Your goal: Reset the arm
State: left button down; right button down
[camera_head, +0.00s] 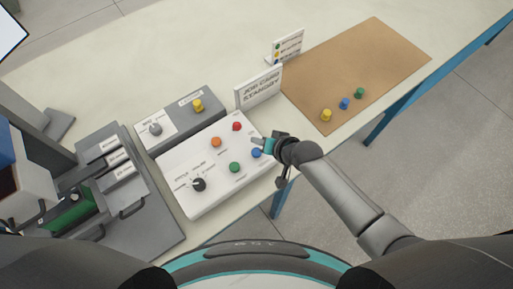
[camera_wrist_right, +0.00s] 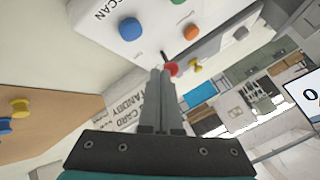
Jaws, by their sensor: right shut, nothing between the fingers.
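My right gripper (camera_head: 257,145) is at the right edge of the white control panel (camera_head: 207,207), close to its blue button (camera_head: 256,153). In the right wrist view its two fingers (camera_wrist_right: 161,72) are pressed together with nothing between them. Their tips overlap the red button (camera_wrist_right: 171,69) in that view; I cannot tell whether they touch. The blue button (camera_wrist_right: 130,29) and orange button (camera_wrist_right: 191,30) also show there. My right arm (camera_head: 345,200) reaches in from the lower right. My left gripper is not in view.
A grey box (camera_head: 178,118) with a yellow button and a knob stands behind the panel. A standing job card (camera_head: 259,88) is near the gripper. A brown mat (camera_head: 350,65) holds yellow, blue and green pegs. Grey equipment (camera_head: 150,215) fills the left. The far table is clear.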

dwell(0.7)
jog(key=s+d+r+n+g+h, duration=0.1)
jog(key=s+d+r+g+h, duration=0.15)
jog(key=s+d+r, duration=0.5)
jog(key=s+d+r+n+g+h, duration=0.15)
jog(key=s+d+r+h, duration=0.3)
jog(key=s+d, duration=0.5)
notch_tip(320, 180, down, 30)
jog(key=s+a+y+b, duration=0.1)
jog(key=s+a+b, duration=0.15)
jog(key=b, duration=0.75)
jog(key=s+d+f+g+b, duration=0.1)
jog(key=s+f+b, duration=0.4)
jog(key=f, duration=0.8)
jog(key=s+d+f+b, duration=0.2)
jog(key=s+f+b, duration=0.4)
jog(key=s+f, duration=0.5)
notch_tip(320, 180, down, 2)
jog(key=shift+d+f+g, duration=0.25)
jog(key=shift+d+g, duration=0.1)
jog(key=shift+g, duration=0.05)
